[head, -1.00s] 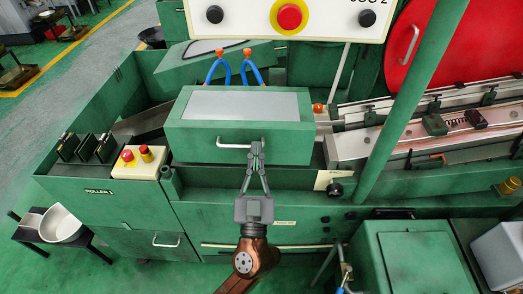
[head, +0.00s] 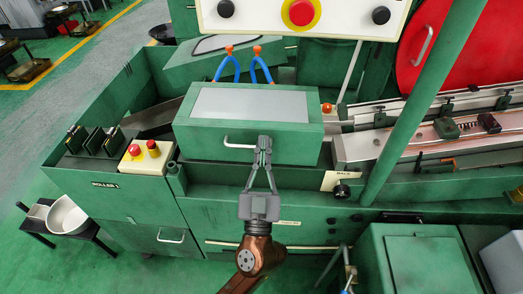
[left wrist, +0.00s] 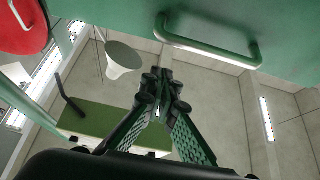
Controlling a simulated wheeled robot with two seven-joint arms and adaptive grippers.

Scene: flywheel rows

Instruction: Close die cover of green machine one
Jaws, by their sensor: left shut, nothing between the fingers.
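The die cover (head: 250,130) is a green box with a grey top panel on green machine one. It looks lowered over the machine bed. Its handle (head: 238,146) is a pale bar on the front face; in the left wrist view the handle (left wrist: 205,47) shows above the fingers and apart from them. My left gripper (head: 264,145) is shut and empty. In the head view its fingertips overlap the right end of the handle; contact cannot be told there. My right gripper is not in view.
A red-button box (head: 146,157) stands left of the cover. A control panel (head: 302,18) hangs above. A green post (head: 425,105) rises at right, beside the rails (head: 440,125). A green cabinet (head: 425,262) stands at lower right.

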